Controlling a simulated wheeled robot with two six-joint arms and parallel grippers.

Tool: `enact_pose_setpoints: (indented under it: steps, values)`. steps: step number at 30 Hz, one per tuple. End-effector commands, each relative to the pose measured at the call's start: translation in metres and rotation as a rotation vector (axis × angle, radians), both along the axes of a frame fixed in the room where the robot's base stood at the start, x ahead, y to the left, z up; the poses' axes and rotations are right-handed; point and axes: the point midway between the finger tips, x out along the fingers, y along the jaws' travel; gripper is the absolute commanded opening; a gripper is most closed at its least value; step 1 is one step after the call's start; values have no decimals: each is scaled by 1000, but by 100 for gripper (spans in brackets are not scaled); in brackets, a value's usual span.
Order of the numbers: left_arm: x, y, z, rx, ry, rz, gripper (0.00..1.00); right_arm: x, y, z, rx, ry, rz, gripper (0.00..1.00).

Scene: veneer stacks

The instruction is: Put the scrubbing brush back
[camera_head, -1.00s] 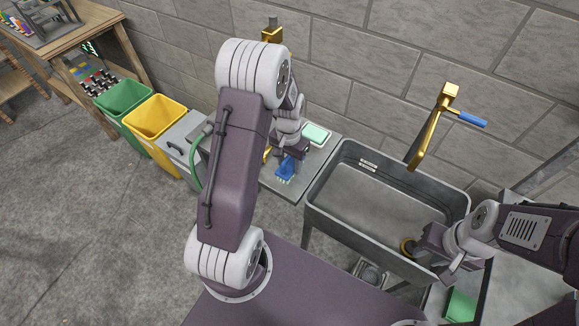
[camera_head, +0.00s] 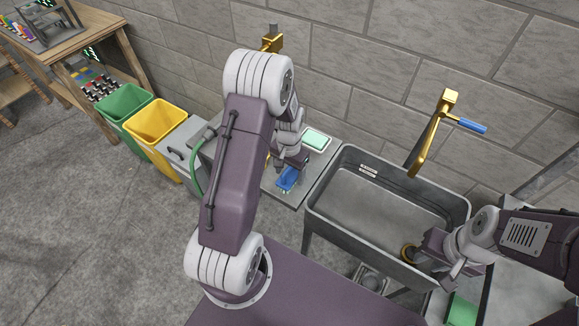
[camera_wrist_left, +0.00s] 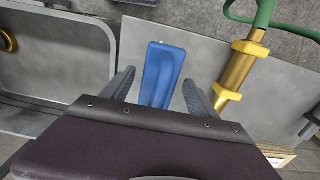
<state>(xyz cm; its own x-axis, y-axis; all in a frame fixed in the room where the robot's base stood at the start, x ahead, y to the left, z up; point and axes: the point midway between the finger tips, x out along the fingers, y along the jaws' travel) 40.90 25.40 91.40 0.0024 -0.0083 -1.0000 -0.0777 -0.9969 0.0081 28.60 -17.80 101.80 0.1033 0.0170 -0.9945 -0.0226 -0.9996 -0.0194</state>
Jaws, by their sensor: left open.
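The blue scrubbing brush (camera_head: 288,180) lies on the grey side counter (camera_head: 304,183) left of the sink, just below my left gripper (camera_head: 291,165). In the left wrist view the blue brush (camera_wrist_left: 162,75) shows between the two spread fingers of my left gripper (camera_wrist_left: 158,88), with a gap on each side.
The grey sink (camera_head: 322,208) has a brass tap (camera_head: 430,135) with a blue lever. A green-topped sponge or dish (camera_head: 316,139) sits at the counter's back. A brass fitting with a green hose (camera_wrist_left: 236,72) stands beside the brush. Green (camera_head: 124,108) and yellow bins (camera_head: 152,121) stand left.

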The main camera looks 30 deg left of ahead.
Motion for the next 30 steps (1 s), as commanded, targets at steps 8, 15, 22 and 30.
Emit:
enact_pose_setpoints:
  steps: [8, 15, 22, 30]
  values:
    - [2, 1, 61, 1, -8, 0, 68, 0, 0, -2, 0, 0, 0, 28]
    - [1, 1, 108, 1, -4, 0, 68, 0, 0, -3, 0, 0, 0, 28]
    - [-1, 1, 119, 0, -1, 0, 68, 0, 0, -3, 0, 0, 0, 28]
    - [-81, -60, 111, -6, -69, 61, 68, 0, 0, -2, 0, 0, 0, 28]
